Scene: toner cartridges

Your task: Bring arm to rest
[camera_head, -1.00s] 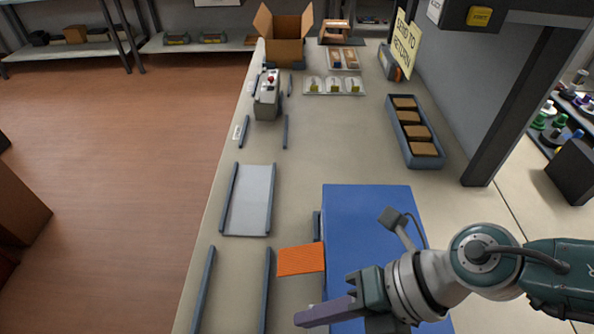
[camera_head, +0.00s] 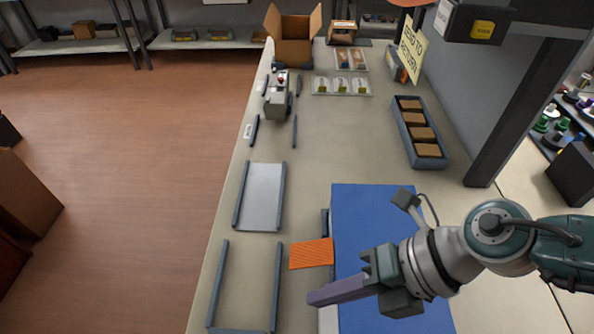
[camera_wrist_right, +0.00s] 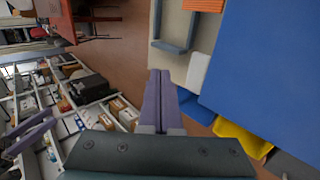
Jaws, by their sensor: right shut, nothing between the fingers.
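My right gripper (camera_head: 312,299) is shut and empty, its purple-grey fingers pointing left in the head view. It is above the front of the bench, at the near left side of the blue mat (camera_head: 375,215). Its closed fingers also show in the right wrist view (camera_wrist_right: 161,75). An orange ribbed piece (camera_head: 311,253) lies just beyond the fingers, beside the mat; its edge shows in the wrist view (camera_wrist_right: 203,5).
A grey tray (camera_head: 260,196) between rails lies left of the mat. A blue bin (camera_head: 401,134) with several brown blocks stands at the right. An open cardboard box (camera_head: 292,52) and a small grey machine (camera_head: 277,101) stand farther back. A dark post (camera_head: 510,120) rises at the right.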

